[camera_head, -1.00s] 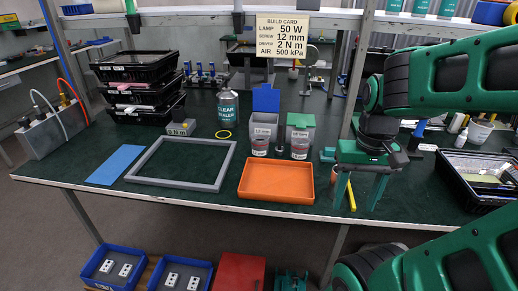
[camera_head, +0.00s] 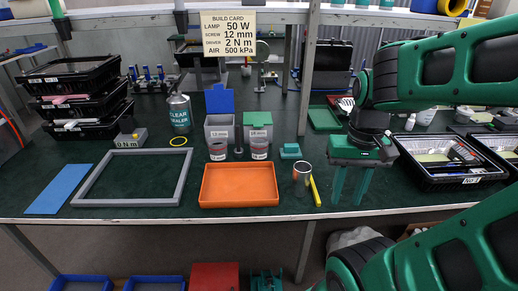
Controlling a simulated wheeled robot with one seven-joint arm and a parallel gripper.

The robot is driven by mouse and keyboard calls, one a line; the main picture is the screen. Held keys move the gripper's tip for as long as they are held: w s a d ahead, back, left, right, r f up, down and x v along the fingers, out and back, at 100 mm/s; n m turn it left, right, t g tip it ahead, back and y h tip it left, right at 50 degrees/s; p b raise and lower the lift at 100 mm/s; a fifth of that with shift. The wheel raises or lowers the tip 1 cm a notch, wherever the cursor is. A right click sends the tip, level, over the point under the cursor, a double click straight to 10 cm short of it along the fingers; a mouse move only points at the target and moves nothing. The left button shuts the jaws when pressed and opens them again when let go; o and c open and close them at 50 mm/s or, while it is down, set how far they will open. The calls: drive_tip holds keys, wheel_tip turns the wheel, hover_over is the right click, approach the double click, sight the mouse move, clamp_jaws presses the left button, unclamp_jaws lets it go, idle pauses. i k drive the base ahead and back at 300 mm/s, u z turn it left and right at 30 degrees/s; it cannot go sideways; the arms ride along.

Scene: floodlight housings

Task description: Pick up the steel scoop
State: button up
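My gripper (camera_head: 350,186) hangs with its two green fingers pointing down over the front right of the green-topped table (camera_head: 420,205). The fingers are apart, with nothing between them. A small shiny silver piece (camera_head: 346,103), possibly the steel scoop, shows behind my wrist at the right end of a green tray (camera_head: 324,119). My arm hides part of it, so I cannot be sure what it is. My gripper is nearer the camera than this piece and well apart from it.
A coppery cup (camera_head: 302,173) and a yellow stick (camera_head: 315,191) lie just left of my gripper. An orange tray (camera_head: 239,203) and grey frame (camera_head: 78,202) are further left. A black crate (camera_head: 451,184) with goods stands right. A shelf post (camera_head: 308,70) rises behind.

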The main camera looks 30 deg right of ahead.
sight(238, 152)
drive_tip(key=z, duration=2)
drive_tip(key=k, duration=1.2)
drive_tip(key=u, duration=1.7)
drive_tip(key=i, duration=1)
